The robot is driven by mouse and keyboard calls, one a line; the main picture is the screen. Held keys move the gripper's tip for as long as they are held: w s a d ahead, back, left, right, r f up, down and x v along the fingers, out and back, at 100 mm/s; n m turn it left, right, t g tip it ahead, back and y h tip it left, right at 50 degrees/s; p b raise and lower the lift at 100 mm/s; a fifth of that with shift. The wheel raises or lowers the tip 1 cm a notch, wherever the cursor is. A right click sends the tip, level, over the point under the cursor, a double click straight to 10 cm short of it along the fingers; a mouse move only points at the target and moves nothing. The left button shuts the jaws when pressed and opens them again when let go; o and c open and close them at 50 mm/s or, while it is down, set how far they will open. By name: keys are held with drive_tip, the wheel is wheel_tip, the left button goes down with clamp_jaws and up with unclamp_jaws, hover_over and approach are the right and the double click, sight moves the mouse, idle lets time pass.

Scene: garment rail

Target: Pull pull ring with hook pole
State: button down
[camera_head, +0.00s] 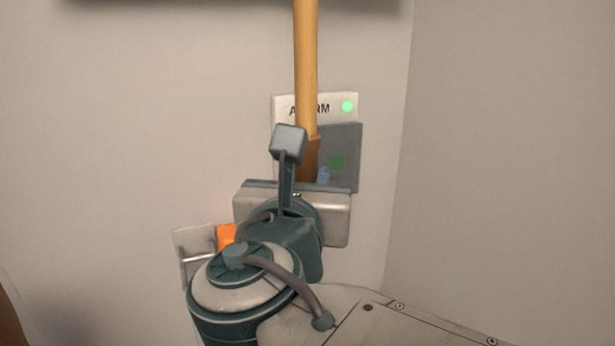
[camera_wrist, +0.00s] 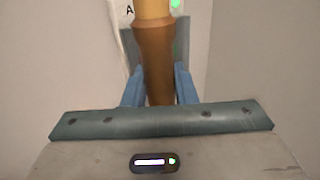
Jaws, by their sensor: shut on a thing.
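The hook pole (camera_head: 306,60) is a wooden shaft with a darker brown grip at its lower end. It stands upright and runs out of the top of the head view, so its hook end is not visible. My gripper (camera_head: 316,178) is shut on the brown grip. In the wrist view the blue fingers (camera_wrist: 159,88) press on both sides of the hook pole's grip (camera_wrist: 154,55). The pull ring is not in view.
A white alarm panel (camera_head: 284,103) with a green light is on the wall behind the pole, with a grey box (camera_head: 349,150) below its label. An orange part (camera_head: 226,235) on a pale plate (camera_head: 187,240) is on the wall at lower left. A wall corner is at right.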

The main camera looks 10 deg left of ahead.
drive_tip(key=shift+s+d+f+b, duration=0.15)
drive_tip(key=shift+s+d+f, duration=0.15)
drive_tip(key=shift+s, duration=0.3)
drive_tip(key=shift+s+d+f+b, duration=0.2)
drive_tip(key=shift+s+d, duration=0.2)
drive_tip(key=shift+s, duration=0.15)
drive_tip(key=shift+s, duration=0.1)
idle(0.3)
drive_tip(key=s+d+p, duration=0.2)
drive_tip(key=s+d, duration=0.2)
drive_tip(key=s, duration=0.3)
drive_tip(key=shift+s+d, duration=0.25)
drive_tip(key=shift+d, duration=0.1)
idle(0.3)
idle(2.1)
